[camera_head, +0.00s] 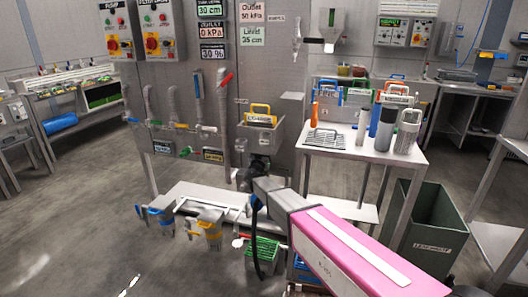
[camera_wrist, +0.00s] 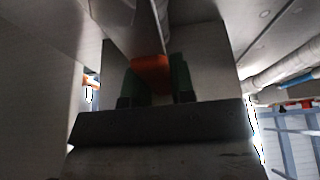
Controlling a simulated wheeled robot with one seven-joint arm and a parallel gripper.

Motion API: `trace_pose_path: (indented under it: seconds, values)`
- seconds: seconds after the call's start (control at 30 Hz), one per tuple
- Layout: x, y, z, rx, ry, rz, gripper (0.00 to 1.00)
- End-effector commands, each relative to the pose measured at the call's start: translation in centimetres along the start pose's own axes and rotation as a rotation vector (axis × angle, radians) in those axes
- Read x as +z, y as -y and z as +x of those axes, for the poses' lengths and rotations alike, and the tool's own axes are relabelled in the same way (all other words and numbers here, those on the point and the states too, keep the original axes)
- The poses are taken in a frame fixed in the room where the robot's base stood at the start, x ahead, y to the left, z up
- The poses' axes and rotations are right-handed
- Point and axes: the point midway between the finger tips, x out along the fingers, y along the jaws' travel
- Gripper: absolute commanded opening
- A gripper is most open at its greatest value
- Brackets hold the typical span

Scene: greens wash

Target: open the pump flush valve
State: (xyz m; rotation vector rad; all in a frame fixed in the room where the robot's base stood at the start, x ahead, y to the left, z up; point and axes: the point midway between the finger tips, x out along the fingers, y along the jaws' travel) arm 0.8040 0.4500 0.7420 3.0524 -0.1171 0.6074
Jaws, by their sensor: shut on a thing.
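My gripper (camera_head: 246,172) is in front of the grey pipe panel in the head view, below the yellow-handled bin; its fingertips are hard to make out there. In the wrist view my gripper (camera_wrist: 155,82) has its two dark green fingers shut on an orange-red handle (camera_wrist: 150,66). A grey plate-like part hides the handle's upper portion. The handle is hidden behind my gripper in the head view. No label on the held piece is readable, so I cannot tell by name that it is the pump flush valve, or how far it is turned.
A bin with a yellow handle (camera_head: 261,108) sits just above my gripper. A steel table (camera_head: 345,150) with bottles stands to the right. The floor at left is clear.

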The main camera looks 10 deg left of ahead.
Motion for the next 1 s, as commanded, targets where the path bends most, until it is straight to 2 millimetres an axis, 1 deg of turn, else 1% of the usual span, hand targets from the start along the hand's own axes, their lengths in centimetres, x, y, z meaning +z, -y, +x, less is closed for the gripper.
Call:
trace_pose_path:
  seconds: [0.2,0.23,0.27,0.3,0.57,0.67,0.77,1.0]
  values:
    - [0.1,0.1,-0.2,-0.007,0.004,-0.007,0.00]
    - [0.1,0.1,-0.2,-0.007,0.004,-0.007,0.26]
    - [0.1,0.1,-0.2,-0.006,0.004,-0.007,0.36]
    - [0.1,0.1,-0.2,-0.006,0.004,-0.006,0.49]
    - [0.1,0.1,-0.1,-0.003,0.002,-0.004,0.49]
    - [0.0,0.1,-0.5,-0.003,0.002,-0.003,0.49]
    - [0.0,0.0,-1.5,-0.004,0.002,-0.003,0.49]
    - [-0.1,-0.1,-6.0,-0.005,0.003,-0.004,0.49]
